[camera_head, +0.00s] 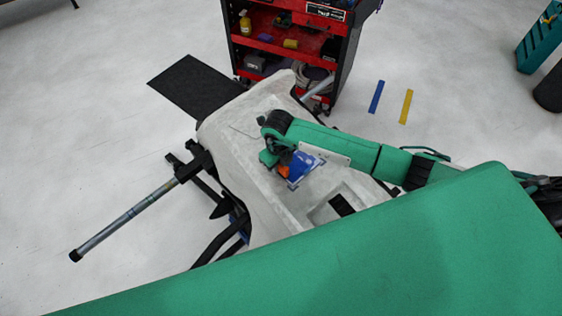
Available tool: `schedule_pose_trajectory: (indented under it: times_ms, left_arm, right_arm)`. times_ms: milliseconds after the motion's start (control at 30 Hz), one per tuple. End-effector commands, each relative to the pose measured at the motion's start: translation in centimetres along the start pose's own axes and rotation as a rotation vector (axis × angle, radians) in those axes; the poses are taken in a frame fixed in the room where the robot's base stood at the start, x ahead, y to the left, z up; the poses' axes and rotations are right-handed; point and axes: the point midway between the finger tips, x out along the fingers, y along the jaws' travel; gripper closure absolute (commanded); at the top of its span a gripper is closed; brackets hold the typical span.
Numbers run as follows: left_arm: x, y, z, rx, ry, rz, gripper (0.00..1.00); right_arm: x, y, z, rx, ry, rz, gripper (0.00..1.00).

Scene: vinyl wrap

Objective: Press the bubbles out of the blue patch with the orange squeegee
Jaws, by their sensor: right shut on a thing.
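The blue patch (304,164) lies on a pale grey panel (240,140), partly covered by my right gripper and wrist. My right gripper (279,164) is over the panel at the patch's left side, shut on the orange squeegee (284,171). Only a small orange part of the squeegee shows beside the blue. I cannot tell whether its edge touches the patch. Bubbles are too small to make out. My left gripper is not in view.
The panel rests on a dark stand with a metal bar (125,222) reaching out to the left. A red tool cart (284,50) stands behind it. A black mat (193,86) and blue and yellow floor strips lie around. The floor at left is clear.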

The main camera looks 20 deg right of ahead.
Motion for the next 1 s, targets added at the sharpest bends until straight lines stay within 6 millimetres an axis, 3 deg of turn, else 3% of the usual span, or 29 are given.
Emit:
schedule_pose_trajectory:
  times_ms: [433, 1000]
  left_arm:
    - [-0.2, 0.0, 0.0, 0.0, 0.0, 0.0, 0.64]
    - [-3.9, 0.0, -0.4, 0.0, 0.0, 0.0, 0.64]
  right_arm:
    - [-0.3, 0.4, 0.0, 0.0, 0.001, 0.0, 0.99]
    - [-5.8, 0.3, 0.0, 0.0, 0.0, -0.001, 0.99]
